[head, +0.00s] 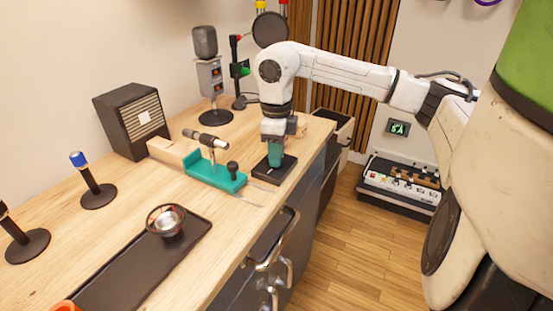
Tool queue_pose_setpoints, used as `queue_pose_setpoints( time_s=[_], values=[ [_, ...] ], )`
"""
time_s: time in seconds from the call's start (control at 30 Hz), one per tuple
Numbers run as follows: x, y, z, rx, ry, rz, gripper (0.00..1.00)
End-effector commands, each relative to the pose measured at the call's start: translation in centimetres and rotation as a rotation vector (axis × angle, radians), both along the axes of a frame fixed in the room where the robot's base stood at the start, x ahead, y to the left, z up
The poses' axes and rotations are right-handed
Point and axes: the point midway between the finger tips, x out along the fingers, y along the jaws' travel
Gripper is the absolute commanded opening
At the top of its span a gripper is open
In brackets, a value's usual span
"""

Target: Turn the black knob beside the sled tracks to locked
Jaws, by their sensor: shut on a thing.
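My gripper (275,155) points straight down over a square black plate (263,177) near the front edge of the wooden counter. Its teal lower end reaches down to the plate and is shut. The black knob it grips there is hidden by the fingers. To the left of the plate is a teal base (207,172) with an upright post carrying a short dark-and-silver cylinder. A small black round-topped piece (233,167) stands on the right end of that base, apart from my gripper. Any lock marking is too small to read.
Drawer handles (280,240) stick out below the edge. A power unit (400,185) sits on the floor.

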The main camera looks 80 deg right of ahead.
Motion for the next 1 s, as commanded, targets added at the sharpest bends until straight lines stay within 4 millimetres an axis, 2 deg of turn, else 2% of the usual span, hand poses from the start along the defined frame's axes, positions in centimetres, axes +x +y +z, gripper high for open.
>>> queue_pose_setpoints(
  time_s=[1.0],
  values=[
    [0.03, -0.06, -0.14, -0.003, -0.002, -0.965, 0.00]
  ],
)
